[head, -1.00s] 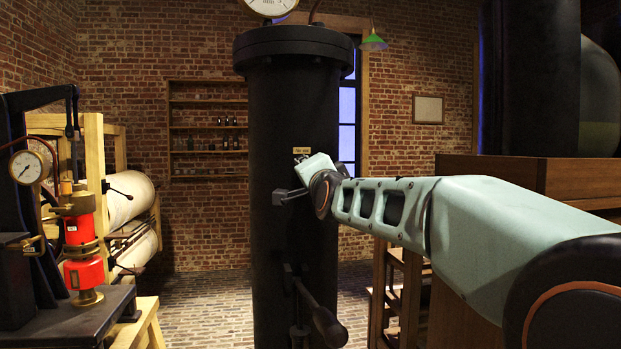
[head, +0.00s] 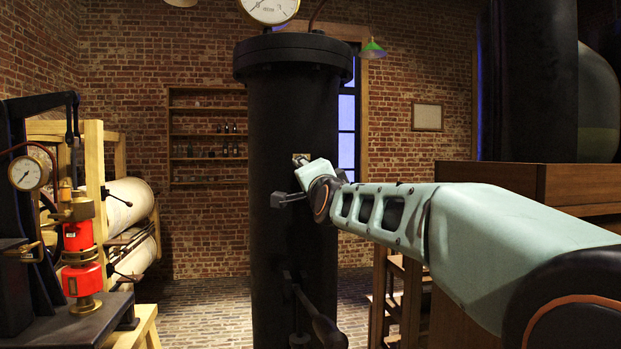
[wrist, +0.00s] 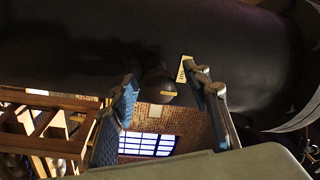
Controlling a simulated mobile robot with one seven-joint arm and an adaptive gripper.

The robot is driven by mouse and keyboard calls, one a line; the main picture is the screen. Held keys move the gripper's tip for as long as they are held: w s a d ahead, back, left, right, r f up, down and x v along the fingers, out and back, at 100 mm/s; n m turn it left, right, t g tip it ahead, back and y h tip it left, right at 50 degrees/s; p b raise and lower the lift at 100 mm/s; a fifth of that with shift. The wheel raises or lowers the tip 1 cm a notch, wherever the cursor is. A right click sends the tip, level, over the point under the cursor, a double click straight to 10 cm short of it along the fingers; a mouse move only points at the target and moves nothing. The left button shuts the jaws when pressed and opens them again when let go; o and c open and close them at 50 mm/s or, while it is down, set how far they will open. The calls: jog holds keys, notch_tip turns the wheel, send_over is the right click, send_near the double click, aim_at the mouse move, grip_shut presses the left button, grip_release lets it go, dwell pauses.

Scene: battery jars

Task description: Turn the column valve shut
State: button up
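The tall black column (head: 270,110) stands in the middle of the head view, and its dark side fills the top of the wrist view (wrist: 80,40). My gripper (head: 290,180) is at the column's front, below the small label (head: 301,157). In the wrist view my gripper (wrist: 163,80) has its two blue-padded fingers apart, on either side of a dark rounded knob (wrist: 154,80) with a yellow tag. The knob looks like the valve's handle, but its setting is too dark to read. I cannot tell whether the fingers touch it.
A dark lever with a thick grip (head: 328,332) sticks out low on the column. A pressure gauge (head: 270,8) tops it. A press with a red cylinder (head: 82,270) stands at left.

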notch_tip(320, 180, up, 3)
jog(key=shift+f, duration=0.15)
jog(key=shift+w+r, duration=0.1)
jog(key=shift+r, duration=0.8)
jog(key=shift+a+r, duration=0.25)
jog(key=shift+r, duration=0.45)
jog(key=shift+d+r, duration=0.2)
jog(key=shift+r, duration=1.85)
jog(key=shift+c, duration=0.2)
